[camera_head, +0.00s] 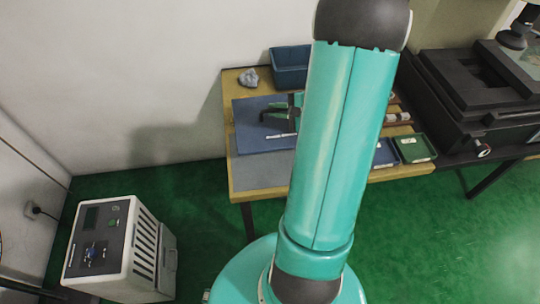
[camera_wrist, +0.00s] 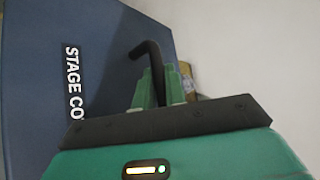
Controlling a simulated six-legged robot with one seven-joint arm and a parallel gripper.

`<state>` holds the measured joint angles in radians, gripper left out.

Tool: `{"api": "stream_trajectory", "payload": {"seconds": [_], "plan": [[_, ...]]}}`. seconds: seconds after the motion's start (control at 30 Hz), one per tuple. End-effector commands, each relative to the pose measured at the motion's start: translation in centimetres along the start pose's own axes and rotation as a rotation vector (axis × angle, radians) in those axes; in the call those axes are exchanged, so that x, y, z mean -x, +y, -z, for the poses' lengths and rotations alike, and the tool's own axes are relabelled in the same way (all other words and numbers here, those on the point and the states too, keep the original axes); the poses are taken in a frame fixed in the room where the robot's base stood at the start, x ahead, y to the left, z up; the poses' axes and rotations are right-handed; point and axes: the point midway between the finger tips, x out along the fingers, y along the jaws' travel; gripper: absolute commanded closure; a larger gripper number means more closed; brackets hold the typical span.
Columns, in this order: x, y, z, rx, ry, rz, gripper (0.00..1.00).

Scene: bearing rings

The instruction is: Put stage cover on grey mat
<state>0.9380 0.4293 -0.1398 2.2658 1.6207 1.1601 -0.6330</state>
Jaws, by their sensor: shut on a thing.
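The stage cover (camera_head: 255,138) is a flat dark-blue panel with a black handle and a white label, over the left part of the wooden table. It fills the left of the wrist view (camera_wrist: 40,60), where its label reads "STAGE CO", the rest hidden. My gripper (camera_wrist: 162,82) is shut on the black bent handle. In the head view only a little of my gripper (camera_head: 294,103) shows beside my arm. The grey mat (camera_head: 262,176) lies at the table's front left, just in front of the cover. My arm hides its right part. I cannot tell whether the cover touches the table.
A blue bin (camera_head: 290,68) and a grey lump (camera_head: 248,78) are at the back of the table. A green tray (camera_head: 414,148) lies to the right. A black machine (camera_head: 470,95) stands further right. A white box device (camera_head: 115,245) stands on the green floor at left.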

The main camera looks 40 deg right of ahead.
Motion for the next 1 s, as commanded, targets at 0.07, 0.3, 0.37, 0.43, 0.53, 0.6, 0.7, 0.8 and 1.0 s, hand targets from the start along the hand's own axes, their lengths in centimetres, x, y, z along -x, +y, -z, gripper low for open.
{"api": "stream_trajectory", "payload": {"seconds": [0.07,0.3,0.37,0.43,0.53,0.6,0.7,0.8,1.0], "plan": [[3.5,1.5,2.1,-0.008,0.013,0.005,1.00],[9.9,4.9,4.2,-0.005,0.013,0.006,1.00],[10.5,5.2,4.3,-0.005,0.012,0.007,1.00],[10.4,5.5,4.2,-0.004,0.009,0.006,1.00],[9.0,5.8,3.8,-0.003,0.006,0.004,1.00],[7.5,6.1,3.3,-0.005,0.005,0.004,1.00],[5.1,6.4,2.6,-0.004,0.005,0.004,1.00],[2.8,6.8,2.0,-0.006,0.005,0.003,1.00],[-1.4,8.8,1.6,-0.008,0.006,0.003,1.00]]}}
